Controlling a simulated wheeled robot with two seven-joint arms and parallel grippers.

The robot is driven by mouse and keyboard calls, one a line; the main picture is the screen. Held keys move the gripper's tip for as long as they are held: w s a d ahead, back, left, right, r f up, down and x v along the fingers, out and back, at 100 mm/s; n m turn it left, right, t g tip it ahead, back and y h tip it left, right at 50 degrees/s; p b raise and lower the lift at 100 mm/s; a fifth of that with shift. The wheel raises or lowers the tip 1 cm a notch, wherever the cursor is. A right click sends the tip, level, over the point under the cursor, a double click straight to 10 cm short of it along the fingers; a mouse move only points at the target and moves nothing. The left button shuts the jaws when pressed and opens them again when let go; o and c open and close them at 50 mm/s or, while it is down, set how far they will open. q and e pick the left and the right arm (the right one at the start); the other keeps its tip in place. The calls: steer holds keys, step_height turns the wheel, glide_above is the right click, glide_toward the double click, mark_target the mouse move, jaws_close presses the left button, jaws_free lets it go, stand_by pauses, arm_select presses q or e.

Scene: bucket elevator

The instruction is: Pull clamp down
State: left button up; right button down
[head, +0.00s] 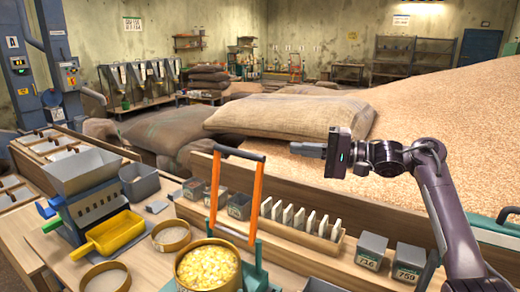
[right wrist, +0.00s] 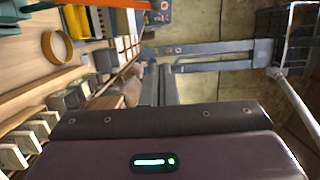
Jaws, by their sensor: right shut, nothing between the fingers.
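An upright frame with two orange arms (head: 258,200) and a grey crossbar stands on the bench, straddling a round tin (head: 209,268) of yellow grain. It looks like the clamp, and its arms point up. My right gripper (head: 308,150) is to the right of the frame, about level with its top bar and apart from it. Its fingers point left, are shut and hold nothing. My left gripper is not in view.
Behind the bench lie a large grain heap (head: 440,110) and full sacks (head: 290,113). A rack of white plates (head: 300,220) and small metal boxes (head: 371,250) stand right of the frame. A yellow scoop (head: 115,233) and a grey hopper (head: 88,172) stand left.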

steer(key=a+p, duration=0.5)
steer(key=a, duration=0.6)
steer(key=shift+a+p, duration=0.3)
